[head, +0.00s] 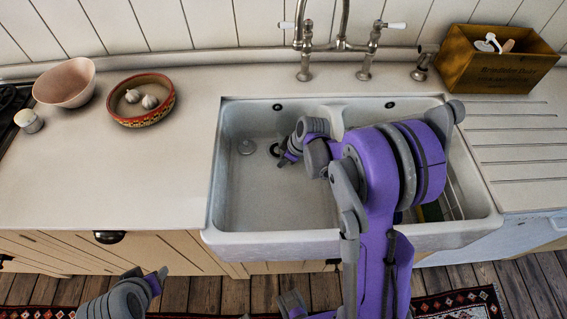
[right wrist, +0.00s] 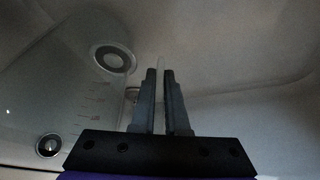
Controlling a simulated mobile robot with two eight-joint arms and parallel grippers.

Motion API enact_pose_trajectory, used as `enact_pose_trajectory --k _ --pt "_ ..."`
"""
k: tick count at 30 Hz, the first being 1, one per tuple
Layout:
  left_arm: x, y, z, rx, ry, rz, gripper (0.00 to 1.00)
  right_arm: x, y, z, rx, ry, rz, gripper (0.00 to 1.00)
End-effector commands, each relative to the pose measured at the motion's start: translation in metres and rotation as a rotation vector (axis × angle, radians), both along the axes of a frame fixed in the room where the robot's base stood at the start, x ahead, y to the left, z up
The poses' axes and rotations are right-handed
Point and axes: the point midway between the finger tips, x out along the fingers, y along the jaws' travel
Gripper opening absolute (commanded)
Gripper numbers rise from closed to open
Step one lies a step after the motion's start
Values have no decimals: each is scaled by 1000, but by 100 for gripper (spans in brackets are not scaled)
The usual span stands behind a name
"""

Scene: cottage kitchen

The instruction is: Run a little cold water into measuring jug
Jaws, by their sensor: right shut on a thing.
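My right arm reaches into the white sink (head: 285,205). My right gripper (head: 284,160) is low in the sink, near the drains. In the right wrist view its fingers (right wrist: 160,75) are close together on a thin, see-through edge. A clear measuring jug (right wrist: 95,108) with reddish scale marks shows there, left of the fingers. I cannot make out the jug in the head view. The metal tap (head: 342,45) stands behind the sink, with two white-ended levers; its spout top is out of frame. My left gripper (head: 157,278) is low at the front left, its jaws unclear.
A pink bowl (head: 66,84) and a patterned bowl (head: 140,118) with garlic stand on the left counter. A wooden box (head: 498,70) stands at the back right. The ribbed drainer (head: 525,140) is clear. Something with thin rails is partly hidden in the sink's right side.

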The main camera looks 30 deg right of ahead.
Motion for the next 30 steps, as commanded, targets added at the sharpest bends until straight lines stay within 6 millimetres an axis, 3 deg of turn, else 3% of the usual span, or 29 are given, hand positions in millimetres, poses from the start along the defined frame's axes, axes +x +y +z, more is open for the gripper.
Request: enact_pose_trajectory --k 3,14,15,19,30 --pt "-1 0 -2 0 1 0 50 0 0 -17 0 0 0 0" --pt "-2 0 -6 0 3 0 50 0 0 -21 0 0 0 0" --pt "-1 0 -5 0 3 0 50 0 0 -20 0 0 0 17" --pt "-1 0 -5 0 2 0 50 0 0 -20 0 0 0 41" --pt "0 0 0 0 0 0 50 0 0 -15 -1 -1 0 42"
